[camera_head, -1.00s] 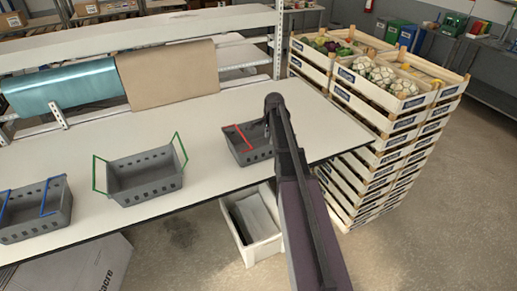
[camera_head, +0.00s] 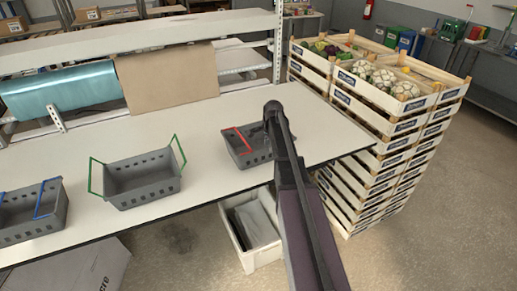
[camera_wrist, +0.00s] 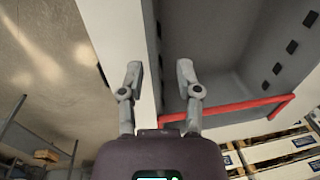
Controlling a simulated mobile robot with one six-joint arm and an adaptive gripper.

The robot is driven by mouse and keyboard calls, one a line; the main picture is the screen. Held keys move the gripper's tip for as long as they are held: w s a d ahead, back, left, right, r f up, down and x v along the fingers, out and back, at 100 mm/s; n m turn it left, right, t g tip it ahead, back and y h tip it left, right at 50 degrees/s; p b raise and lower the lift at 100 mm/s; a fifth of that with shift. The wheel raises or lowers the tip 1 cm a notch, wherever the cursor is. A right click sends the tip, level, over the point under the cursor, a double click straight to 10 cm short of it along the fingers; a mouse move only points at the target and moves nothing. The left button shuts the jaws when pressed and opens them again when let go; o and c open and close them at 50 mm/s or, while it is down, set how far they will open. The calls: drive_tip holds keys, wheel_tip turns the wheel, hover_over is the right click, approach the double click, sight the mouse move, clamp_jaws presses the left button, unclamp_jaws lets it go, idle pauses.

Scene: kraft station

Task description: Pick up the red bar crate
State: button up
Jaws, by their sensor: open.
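The red bar crate (camera_head: 236,154) is a grey perforated crate with a red bar, at the right end of the white table. My arm covers its right part in the head view. In the wrist view, the crate's grey inside (camera_wrist: 225,45) fills the upper right, with the red bar (camera_wrist: 235,107) below. My gripper (camera_wrist: 158,69) is open, its fingers apart on either side of the crate's wall. The left finger is over the white strip outside, the right finger over the crate's inside. I cannot tell whether they touch the wall.
A grey crate with green handles (camera_head: 142,184) and one with blue handles (camera_head: 28,224) stand farther left on the white table (camera_head: 205,125). Stacked wooden crates (camera_head: 375,140) hold vegetables right of the table. A white bin (camera_head: 262,257) stands below the table edge.

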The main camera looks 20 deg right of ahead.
sight(268, 153)
drive_tip(key=shift+w+a+f+b, duration=0.1)
drive_tip(key=shift+f+b, duration=1.1)
drive_tip(key=shift+f, duration=0.05)
drive_tip(key=shift+w+f+b, duration=0.1)
drive_tip(key=shift+f+b, duration=1.1)
drive_tip(key=shift+f, duration=0.05)
clamp_jaws()
